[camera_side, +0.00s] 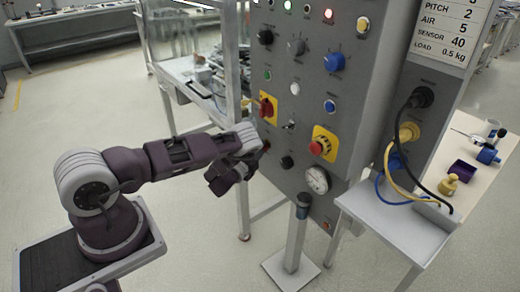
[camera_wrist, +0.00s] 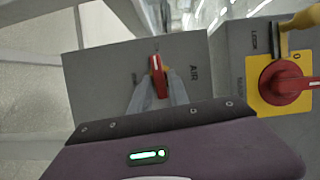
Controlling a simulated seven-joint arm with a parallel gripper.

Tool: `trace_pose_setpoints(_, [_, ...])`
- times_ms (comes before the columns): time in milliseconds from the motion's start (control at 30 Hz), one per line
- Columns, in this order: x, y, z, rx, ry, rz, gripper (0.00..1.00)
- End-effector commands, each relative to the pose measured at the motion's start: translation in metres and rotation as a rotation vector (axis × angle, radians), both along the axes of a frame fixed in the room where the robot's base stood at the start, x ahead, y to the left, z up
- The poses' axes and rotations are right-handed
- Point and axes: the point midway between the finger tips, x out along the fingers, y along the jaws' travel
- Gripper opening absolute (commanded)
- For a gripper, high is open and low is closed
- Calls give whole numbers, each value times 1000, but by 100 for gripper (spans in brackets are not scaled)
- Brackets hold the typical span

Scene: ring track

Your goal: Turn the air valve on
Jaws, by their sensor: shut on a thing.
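The air valve is a small red handle (camera_wrist: 157,78) on the grey panel, beside the word AIR in the wrist view. The handle lies nearly along the picture's vertical there, with a white mark on it. My gripper (camera_wrist: 159,90) has its two pale fingers on either side of the handle and is shut on it. In the side view my gripper (camera_side: 257,153) reaches the left edge of the tall control panel, below the red and yellow switch. The valve is mostly hidden there by my wrist and fingers.
A red rotary switch on a yellow plate (camera_wrist: 287,82) sits close beside the valve; it also shows in the side view (camera_side: 267,108). The control panel (camera_side: 310,115) carries several knobs, buttons, a red emergency button (camera_side: 321,147) and a gauge (camera_side: 317,180). A post (camera_side: 297,235) stands in front.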

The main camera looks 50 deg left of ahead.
Motion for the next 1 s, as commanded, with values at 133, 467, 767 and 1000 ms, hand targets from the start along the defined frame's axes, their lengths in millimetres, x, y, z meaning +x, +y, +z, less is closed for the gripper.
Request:
trace_pose_setpoints(133, [0,0,-1,55,1,-1,0])
trace_pose_setpoints(467, [0,0,-1,102,0,0,0])
trace_pose_setpoints(767, [0,0,-1,102,-1,0,0])
trace_pose_setpoints(1000, [0,0,-1,102,0,0,35])
